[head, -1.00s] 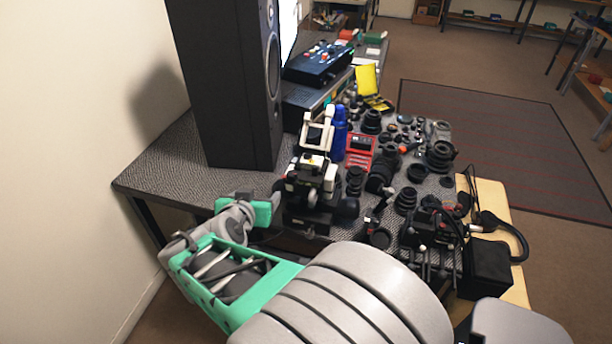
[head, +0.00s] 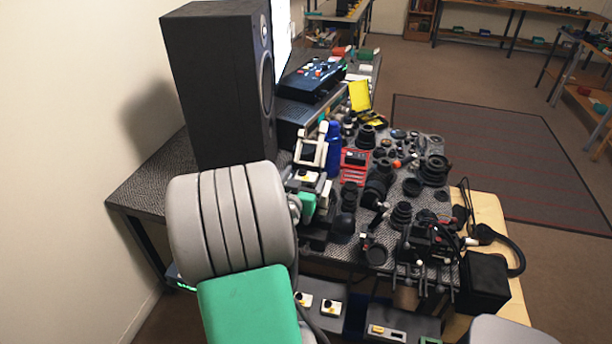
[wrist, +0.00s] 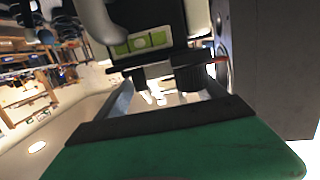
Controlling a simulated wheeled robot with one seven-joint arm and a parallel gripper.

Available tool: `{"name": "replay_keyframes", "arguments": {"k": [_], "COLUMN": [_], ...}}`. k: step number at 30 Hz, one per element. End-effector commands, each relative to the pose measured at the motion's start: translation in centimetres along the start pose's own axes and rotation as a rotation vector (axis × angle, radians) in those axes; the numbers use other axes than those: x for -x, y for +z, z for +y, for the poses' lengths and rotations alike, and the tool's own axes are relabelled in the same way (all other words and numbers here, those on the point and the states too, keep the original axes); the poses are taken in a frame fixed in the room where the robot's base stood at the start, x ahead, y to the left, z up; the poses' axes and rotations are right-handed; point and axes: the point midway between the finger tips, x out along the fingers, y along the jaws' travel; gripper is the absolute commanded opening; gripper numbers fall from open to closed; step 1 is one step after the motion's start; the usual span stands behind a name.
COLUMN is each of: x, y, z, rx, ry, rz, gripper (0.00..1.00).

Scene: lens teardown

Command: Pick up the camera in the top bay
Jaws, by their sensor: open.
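No top bay or camera in one can be told for sure. In the head view, a black camera-like device (head: 432,240) with cables and thin legs stands at the table's front right corner. A black-and-white device (head: 311,150) with an upright frame stands left of the blue bottle, partly behind my arm. In the wrist view my gripper (wrist: 166,92) is open, its two grey fingers apart above a green palm. Beyond the fingers are a black body with a green panel and white knob (wrist: 140,42) and dark round knobs (wrist: 190,77). No grasp shows. My arm mostly hides the gripper in the head view.
A tall black speaker (head: 215,85) stands on the table beside my arm. Lenses (head: 378,190), a blue bottle (head: 333,150) and a red case (head: 354,165) crowd the table. Small white-and-yellow boxes (head: 331,307) lie below its front edge. Bare tabletop (head: 150,185) shows at left.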

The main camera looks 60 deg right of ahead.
Motion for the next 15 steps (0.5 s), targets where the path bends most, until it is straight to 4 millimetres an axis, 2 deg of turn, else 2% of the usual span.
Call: {"name": "replay_keyframes", "arguments": {"k": [7,15], "x": [-0.46,-0.44], "y": [0.04,0.03], "z": [-0.01,-0.02], "rx": [0.0,0.0], "ry": [-0.001,-0.001], "rz": [0.0,0.0], "gripper": [0.8,0.59]}}
